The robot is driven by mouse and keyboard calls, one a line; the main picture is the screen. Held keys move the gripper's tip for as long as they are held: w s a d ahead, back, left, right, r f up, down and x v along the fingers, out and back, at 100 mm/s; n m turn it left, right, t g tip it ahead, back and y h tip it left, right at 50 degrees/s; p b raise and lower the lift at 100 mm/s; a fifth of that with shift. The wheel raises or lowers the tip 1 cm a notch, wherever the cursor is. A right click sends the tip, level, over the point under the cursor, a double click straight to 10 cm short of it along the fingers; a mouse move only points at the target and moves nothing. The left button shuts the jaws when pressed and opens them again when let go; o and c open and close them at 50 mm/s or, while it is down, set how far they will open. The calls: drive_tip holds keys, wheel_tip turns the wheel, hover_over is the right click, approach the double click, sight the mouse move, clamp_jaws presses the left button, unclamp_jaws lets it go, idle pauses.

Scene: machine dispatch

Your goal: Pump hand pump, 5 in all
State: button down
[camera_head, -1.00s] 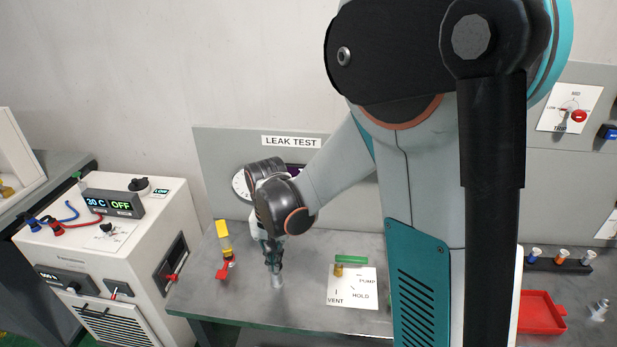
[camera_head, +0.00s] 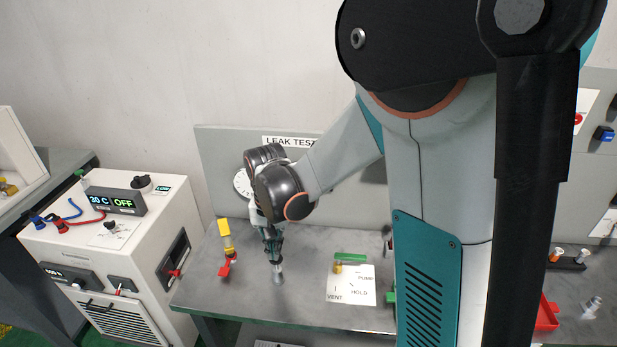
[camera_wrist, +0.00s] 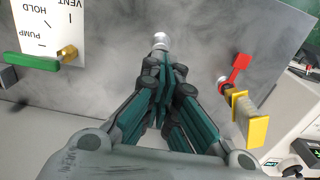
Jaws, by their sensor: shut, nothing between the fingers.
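My gripper (camera_head: 273,250) points down over the grey bench, and its fingers are shut with nothing between them. A small silver round-topped piece (camera_head: 278,279) stands just beyond the fingertips; it may be the hand pump's knob, but most of it is hidden. In the wrist view the silver knob (camera_wrist: 160,40) shows just past my gripper (camera_wrist: 163,68); I cannot tell whether they touch. A green-handled brass valve (camera_head: 350,257) sits at a white plate (camera_head: 345,285) marked PUMP, HOLD and VENT. Its handle (camera_wrist: 32,61) lies near the word PUMP.
A yellow fitting with a red lever (camera_head: 227,250) stands left of my gripper. The grey LEAK TEST panel (camera_head: 215,160) rises behind, with a gauge (camera_head: 242,183) partly hidden. A white chiller box (camera_head: 130,240) stands left of the bench.

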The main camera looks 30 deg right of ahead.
drive_tip(key=shift+f, duration=0.2)
idle(0.3)
drive_tip(key=shift+f+b, duration=2.05)
drive_tip(key=shift+f, duration=0.2)
drive_tip(key=shift+r, duration=0.1)
drive_tip(key=shift+r+p, duration=1.75)
drive_tip(key=shift+r, duration=0.6)
drive_tip(key=shift+r+p, duration=2)
drive_tip(key=shift+r, duration=1)
drive_tip(key=shift+s+r, duration=0.1)
